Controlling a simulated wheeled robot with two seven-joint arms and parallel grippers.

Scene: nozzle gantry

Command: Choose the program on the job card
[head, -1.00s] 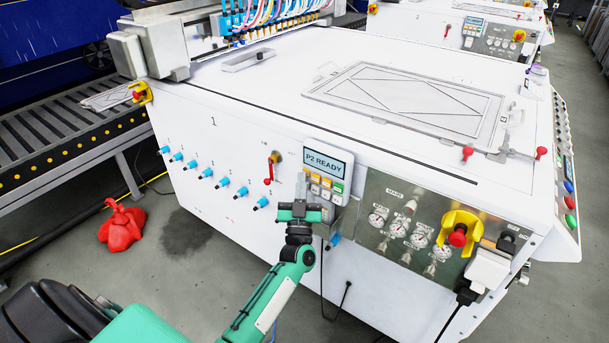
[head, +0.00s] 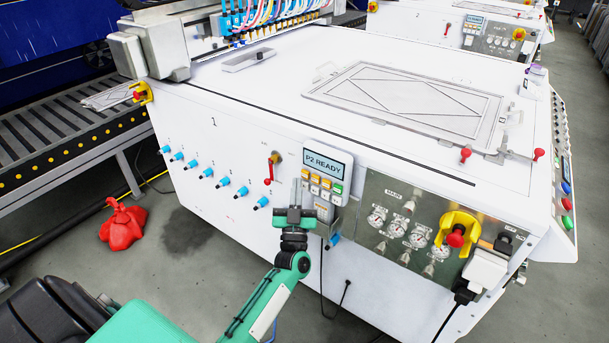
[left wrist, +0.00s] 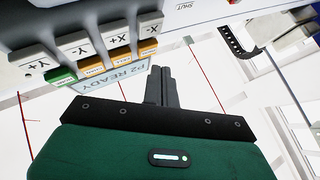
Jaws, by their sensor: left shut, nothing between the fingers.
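The control panel (head: 333,198) hangs on the front of the white machine. Its screen (head: 325,164) reads "P2 READY", and it also shows upside down in the left wrist view (left wrist: 118,77). Below the screen are rows of small orange and white buttons (head: 316,189) and a green one (head: 338,188). In the left wrist view, keys marked Y+, Y-, X+ and X- (left wrist: 85,42) lie beyond the fingers. My left gripper (head: 297,184) is shut and empty, its fingers pointing up just left of the buttons. I cannot make out contact with any button. I cannot identify a job card.
A red-handled valve (head: 271,167) and several blue fittings (head: 222,182) are left of the panel. Gauges (head: 396,228) and a red stop button in a yellow guard (head: 457,235) are to the right. A red object (head: 123,224) lies on the floor.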

